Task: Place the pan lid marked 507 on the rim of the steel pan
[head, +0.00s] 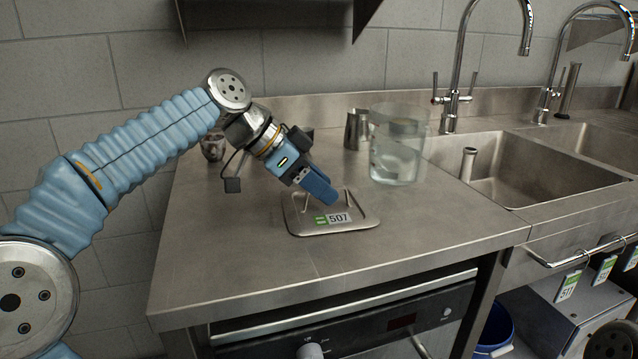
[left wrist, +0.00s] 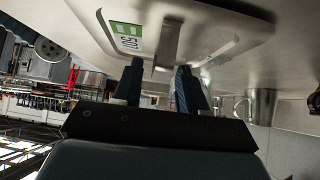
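The pan lid marked 507 (head: 305,228) lies flat on the steel counter, with a raised bar handle and a green-and-white label. In the left wrist view the lid (left wrist: 215,22) fills the top, its handle (left wrist: 168,45) between my finger tips. My left gripper (head: 328,196) reaches down at the lid's handle from the upper left. In the left wrist view its two blue fingers (left wrist: 160,85) stand apart, one on each side of the handle; no firm grip shows. I cannot make out the steel pan with certainty. My right gripper is not in view.
A clear container (head: 398,160) and a steel cup (head: 356,130) stand behind the lid. A small metal vessel (head: 212,148) is partly behind my left arm. A sink (head: 545,170) with taps lies right. The counter's front left is clear.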

